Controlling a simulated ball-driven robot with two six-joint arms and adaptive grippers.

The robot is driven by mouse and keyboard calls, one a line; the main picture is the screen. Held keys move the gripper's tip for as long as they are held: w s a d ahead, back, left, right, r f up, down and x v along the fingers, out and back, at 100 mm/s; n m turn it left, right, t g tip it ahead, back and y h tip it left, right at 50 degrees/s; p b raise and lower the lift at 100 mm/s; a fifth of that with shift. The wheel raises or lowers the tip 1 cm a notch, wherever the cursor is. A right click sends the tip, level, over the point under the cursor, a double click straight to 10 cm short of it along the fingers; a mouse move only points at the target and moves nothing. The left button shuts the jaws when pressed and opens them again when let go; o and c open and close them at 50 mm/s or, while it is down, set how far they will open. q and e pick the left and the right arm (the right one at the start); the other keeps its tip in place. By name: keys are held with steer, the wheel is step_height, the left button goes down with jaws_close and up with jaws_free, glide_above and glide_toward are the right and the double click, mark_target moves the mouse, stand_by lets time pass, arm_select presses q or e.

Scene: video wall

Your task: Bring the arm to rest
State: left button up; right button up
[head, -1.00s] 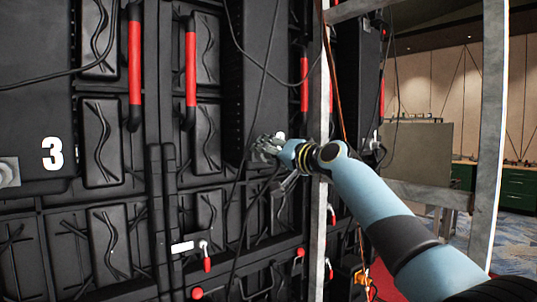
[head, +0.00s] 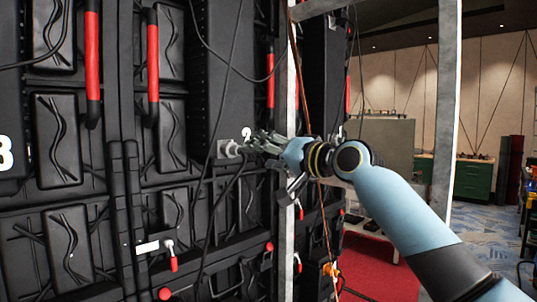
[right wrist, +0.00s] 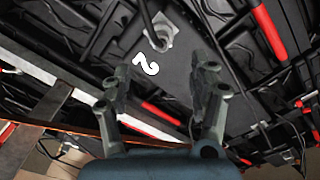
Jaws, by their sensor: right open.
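My right gripper (head: 264,143) is open in front of the black video wall, at the end of my blue arm coming from the lower right. It also shows in the right wrist view (right wrist: 162,78), with two fingers spread apart and nothing between them. A grey connector (head: 230,148) with a cable sits on the wall just left of the fingertips in the head view. In the right wrist view, the connector (right wrist: 160,33) is beyond the fingers, beside a white number 2 (right wrist: 146,65). My left gripper is not in view.
A metal upright (head: 284,220) stands close behind my right wrist, and a second post (head: 446,110) stands to the right. Loose black cables hang across the wall. Red handles (head: 153,62) stick out. Floor with a red carpet (head: 375,265) is open beyond the frame.

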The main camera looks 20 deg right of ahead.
steer(key=shift+s+d, duration=0.15)
steer(key=shift+s, duration=0.4)
